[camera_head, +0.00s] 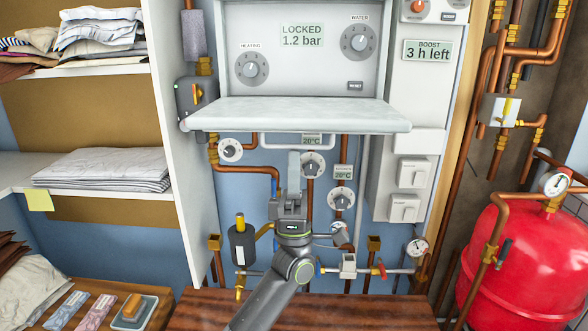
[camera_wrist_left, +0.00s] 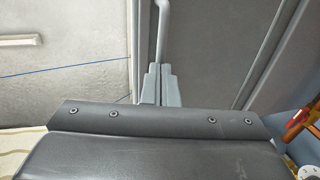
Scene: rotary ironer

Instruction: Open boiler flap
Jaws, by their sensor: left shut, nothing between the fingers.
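The boiler flap (camera_head: 300,115) is folded down and juts out towards me below the boiler's control panel (camera_head: 305,55). The panel, with its heating knob (camera_head: 252,68), water knob (camera_head: 359,41) and a display reading LOCKED 1.2 bar, is uncovered. My left gripper (camera_head: 294,160) points up just beneath the flap, its fingers shut and empty. In the left wrist view the closed fingertips (camera_wrist_left: 157,72) are near a pale bar (camera_wrist_left: 163,28); I cannot tell whether they touch. My right gripper is in neither view.
Dials and copper pipes (camera_head: 310,185) lie behind my left arm. A white shelf (camera_head: 165,100) with folded cloth stands left. A red tank (camera_head: 525,260) stands right. A wooden surface (camera_head: 370,312) runs along the bottom.

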